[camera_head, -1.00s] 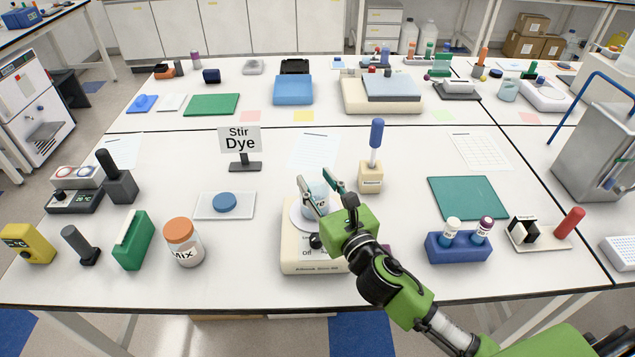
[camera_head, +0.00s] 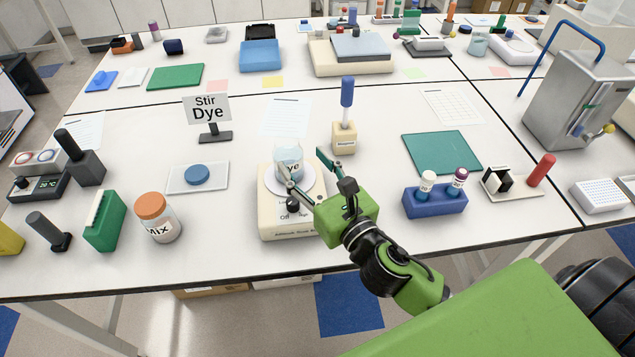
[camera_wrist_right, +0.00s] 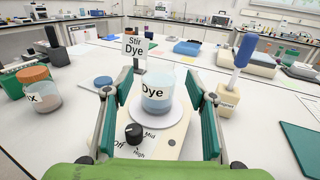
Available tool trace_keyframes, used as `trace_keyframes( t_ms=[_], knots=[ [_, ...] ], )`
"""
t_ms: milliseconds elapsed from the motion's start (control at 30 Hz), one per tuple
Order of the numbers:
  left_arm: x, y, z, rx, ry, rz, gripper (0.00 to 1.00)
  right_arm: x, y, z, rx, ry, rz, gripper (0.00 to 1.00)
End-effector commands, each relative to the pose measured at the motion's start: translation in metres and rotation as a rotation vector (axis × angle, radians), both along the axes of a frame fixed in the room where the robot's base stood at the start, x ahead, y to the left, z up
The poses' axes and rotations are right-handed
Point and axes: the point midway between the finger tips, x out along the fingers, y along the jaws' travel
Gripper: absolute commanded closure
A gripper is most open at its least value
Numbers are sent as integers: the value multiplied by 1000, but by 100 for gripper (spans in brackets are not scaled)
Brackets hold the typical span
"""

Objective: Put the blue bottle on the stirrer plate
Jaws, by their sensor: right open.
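The blue bottle, a clear jar labelled "Dye" (camera_head: 288,160) with light blue liquid, stands upright on the round white top of the cream stirrer plate (camera_head: 280,226). It also shows in the right wrist view (camera_wrist_right: 157,92), standing on the plate (camera_wrist_right: 160,148). My right gripper (camera_head: 303,166) is open and empty, on the near right side of the bottle. In the right wrist view its fingers (camera_wrist_right: 151,98) are wide apart, with the bottle beyond and between them, touching neither. My left gripper is not in view.
A "Stir Dye" sign (camera_head: 208,112) stands behind left. A blue disc (camera_head: 197,174) lies on a white pad to the left, near an orange-lidded "Mix" jar (camera_head: 158,217). A blue-handled tool in a block (camera_head: 345,136) stands behind right. A blue tube rack (camera_head: 436,200) is farther right.

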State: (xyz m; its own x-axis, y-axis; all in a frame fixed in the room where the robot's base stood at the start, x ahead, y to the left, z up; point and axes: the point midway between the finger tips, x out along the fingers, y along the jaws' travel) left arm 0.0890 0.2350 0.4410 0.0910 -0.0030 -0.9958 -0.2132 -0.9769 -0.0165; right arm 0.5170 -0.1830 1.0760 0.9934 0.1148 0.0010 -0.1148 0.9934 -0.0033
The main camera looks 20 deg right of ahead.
Motion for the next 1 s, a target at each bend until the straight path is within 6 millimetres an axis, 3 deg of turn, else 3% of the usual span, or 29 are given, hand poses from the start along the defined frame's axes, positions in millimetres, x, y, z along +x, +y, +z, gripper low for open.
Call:
trace_keyframes(
  t_ms=[100, 367, 1000],
  knots=[
    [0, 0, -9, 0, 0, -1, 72, -22, -2, -4, 0, 3, 2, 48],
    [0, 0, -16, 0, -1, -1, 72, -47, -5, -1, -1, 1, 0, 48],
    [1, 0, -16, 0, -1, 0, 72, -50, -6, 0, 0, -1, 0, 48]
  ],
)
